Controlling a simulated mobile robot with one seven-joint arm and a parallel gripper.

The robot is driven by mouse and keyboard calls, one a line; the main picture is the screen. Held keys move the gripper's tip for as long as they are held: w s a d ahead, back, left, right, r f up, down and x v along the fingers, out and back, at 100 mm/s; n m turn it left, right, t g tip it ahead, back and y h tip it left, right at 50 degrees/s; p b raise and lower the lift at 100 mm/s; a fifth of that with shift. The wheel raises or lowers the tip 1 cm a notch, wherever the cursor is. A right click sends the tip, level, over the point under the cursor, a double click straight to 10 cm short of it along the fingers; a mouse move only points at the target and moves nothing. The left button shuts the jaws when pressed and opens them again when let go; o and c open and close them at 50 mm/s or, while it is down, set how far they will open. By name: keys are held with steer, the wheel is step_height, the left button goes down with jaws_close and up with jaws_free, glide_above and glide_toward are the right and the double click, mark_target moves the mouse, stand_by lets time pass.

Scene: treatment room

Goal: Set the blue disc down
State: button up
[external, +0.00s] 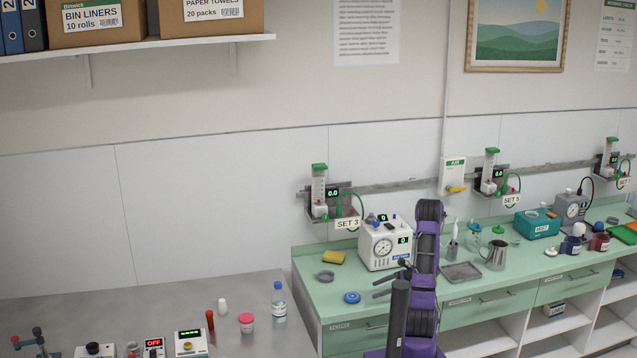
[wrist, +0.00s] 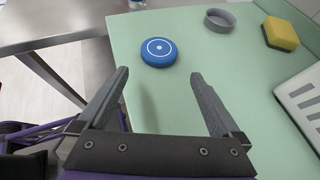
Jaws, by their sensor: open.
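The blue disc (external: 352,297) lies flat on the green counter (external: 335,312) near its front left part. In the wrist view the disc (wrist: 158,52) shows a white ring and centre dot on its top. My gripper (external: 378,288) is open, with its fingers pointing towards the disc. In the wrist view the gap between the fingertips (wrist: 158,76) is empty, and the disc lies just beyond it, apart from both fingers.
A grey ring (external: 325,276) and a yellow sponge (external: 333,257) lie behind the disc. A white gauge box (external: 384,243) stands to the right of the sponge. A steel table (external: 150,300) with bottles and devices adjoins on the left. Bare counter surrounds the disc.

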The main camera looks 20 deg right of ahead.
mark_target(355, 298)
steer(key=x, duration=0.3)
steer(key=shift+w+a+f, duration=0.1)
steer(key=shift+a+f, duration=0.05)
steer(key=shift+a, duration=0.2)
steer(key=shift+a+r+b+x, duration=0.1)
steer(key=shift+r+b+x, duration=0.1)
steer(key=shift+x, duration=1.2)
steer(key=shift+a+r+b+x, duration=0.15)
steer(key=shift+x, duration=1.2)
